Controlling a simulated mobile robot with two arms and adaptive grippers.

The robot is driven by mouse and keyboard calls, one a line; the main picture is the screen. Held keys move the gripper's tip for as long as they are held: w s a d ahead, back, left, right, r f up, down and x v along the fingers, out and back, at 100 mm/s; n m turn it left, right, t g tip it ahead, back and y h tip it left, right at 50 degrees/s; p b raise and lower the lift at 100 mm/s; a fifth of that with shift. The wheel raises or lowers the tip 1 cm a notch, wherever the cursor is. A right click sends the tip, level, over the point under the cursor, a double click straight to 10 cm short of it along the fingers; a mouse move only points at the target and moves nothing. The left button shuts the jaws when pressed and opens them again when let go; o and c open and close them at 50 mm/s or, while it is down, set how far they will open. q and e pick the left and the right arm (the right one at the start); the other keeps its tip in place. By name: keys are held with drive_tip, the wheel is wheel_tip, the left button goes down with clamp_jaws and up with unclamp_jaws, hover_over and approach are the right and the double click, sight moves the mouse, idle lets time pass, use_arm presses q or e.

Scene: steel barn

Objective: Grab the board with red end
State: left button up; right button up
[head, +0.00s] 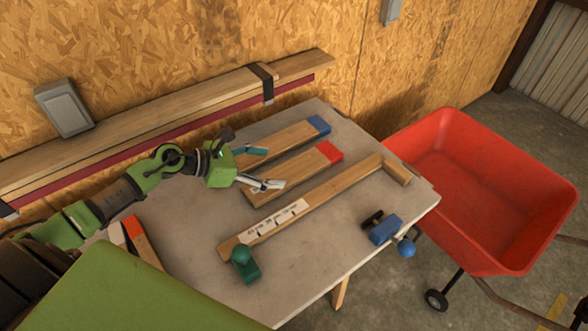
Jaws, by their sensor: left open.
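The board with the red end (295,174) lies flat on the workbench, its red end pointing to the upper right. Beside it, nearer the wall, lies a similar board with a blue end (288,138). My left gripper (264,167) is open at the left ends of these two boards. Its upper finger shows against the blue-ended board, and its lower finger overlaps the left end of the red-ended board. I cannot tell whether either finger touches wood. Nothing is seen held between the fingers. My right gripper is not in view.
The workbench (325,240) also holds a long wooden piece (335,190) with a white label, a green tool (245,266) and a blue tool (385,230). A red wheelbarrow (470,190) stands right of the bench.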

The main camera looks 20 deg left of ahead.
sight(294, 169)
use_arm(q)
drive_tip(key=shift+x, duration=0.8)
drive_tip(key=shift+w+d, duration=0.1)
drive_tip(key=shift+d, duration=0.1)
drive_tip(key=shift+w+d+f+p, duration=0.1)
drive_tip(key=shift+w+d+p, duration=0.1)
drive_tip(key=shift+p, duration=0.2)
drive_tip(key=p+x, duration=0.1)
drive_tip(key=x, duration=0.3)
drive_tip(key=shift+f, duration=0.2)
drive_tip(key=shift+w+f, duration=0.1)
drive_tip(key=shift+f, duration=0.05)
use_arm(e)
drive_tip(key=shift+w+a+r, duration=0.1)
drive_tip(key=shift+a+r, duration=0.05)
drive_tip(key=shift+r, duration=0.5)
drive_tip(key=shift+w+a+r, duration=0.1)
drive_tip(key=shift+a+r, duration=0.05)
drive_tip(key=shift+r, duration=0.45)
use_arm(q)
drive_tip(key=c, duration=1.4)
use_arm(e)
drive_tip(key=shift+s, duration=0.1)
